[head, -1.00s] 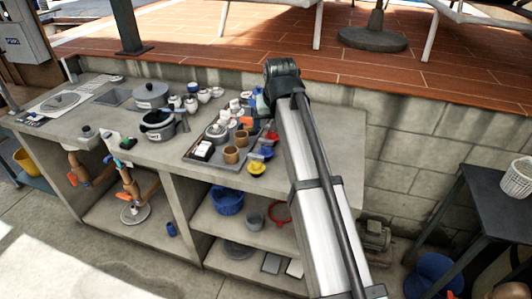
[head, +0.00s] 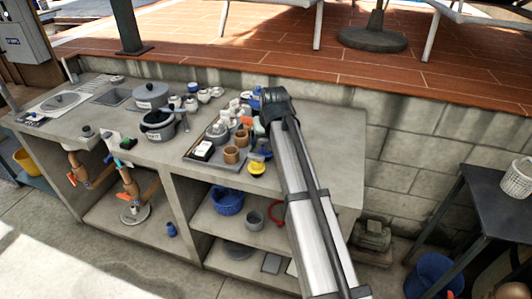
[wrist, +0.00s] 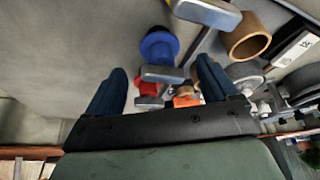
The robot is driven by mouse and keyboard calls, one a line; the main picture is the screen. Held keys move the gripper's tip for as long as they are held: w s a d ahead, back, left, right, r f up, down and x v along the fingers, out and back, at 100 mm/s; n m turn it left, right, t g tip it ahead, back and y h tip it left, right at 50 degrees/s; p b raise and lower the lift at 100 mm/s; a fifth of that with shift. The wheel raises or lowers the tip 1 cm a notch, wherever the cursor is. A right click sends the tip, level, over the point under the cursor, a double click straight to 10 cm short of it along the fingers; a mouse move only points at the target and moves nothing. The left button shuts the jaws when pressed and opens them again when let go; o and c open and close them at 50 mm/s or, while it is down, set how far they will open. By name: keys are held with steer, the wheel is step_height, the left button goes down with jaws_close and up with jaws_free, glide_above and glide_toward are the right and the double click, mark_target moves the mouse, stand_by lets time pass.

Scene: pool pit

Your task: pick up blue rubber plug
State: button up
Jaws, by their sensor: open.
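The blue rubber plug (wrist: 158,45) is a round blue piece in the wrist view, with a grey block-like part by its lower edge. It lies on the grey counter, just beyond the gap between my fingers. In the head view my arm hides most or all of it. My gripper (wrist: 162,68) is open, its two dark blue fingers apart, with no object held. A red piece (wrist: 146,86) and an orange piece (wrist: 186,96) show lower in the gap, close to the plug.
A yellow piece (head: 256,167) lies at the tray's front edge. The tray (head: 196,161) holds brown cups (head: 232,155); one brown cup (wrist: 248,36) shows at right in the wrist view. Pots (head: 158,125) stand farther left. The counter's right end (head: 335,140) is clear.

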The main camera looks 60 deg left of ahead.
steer(key=shift+x, duration=1.95)
steer(key=shift+c, duration=0.5)
steer(key=c, duration=1)
steer(key=shift+r, duration=0.15)
step_height(320, 180, up, 10)
steer(key=shift+f, duration=0.1)
steer(key=shift+s, duration=0.1)
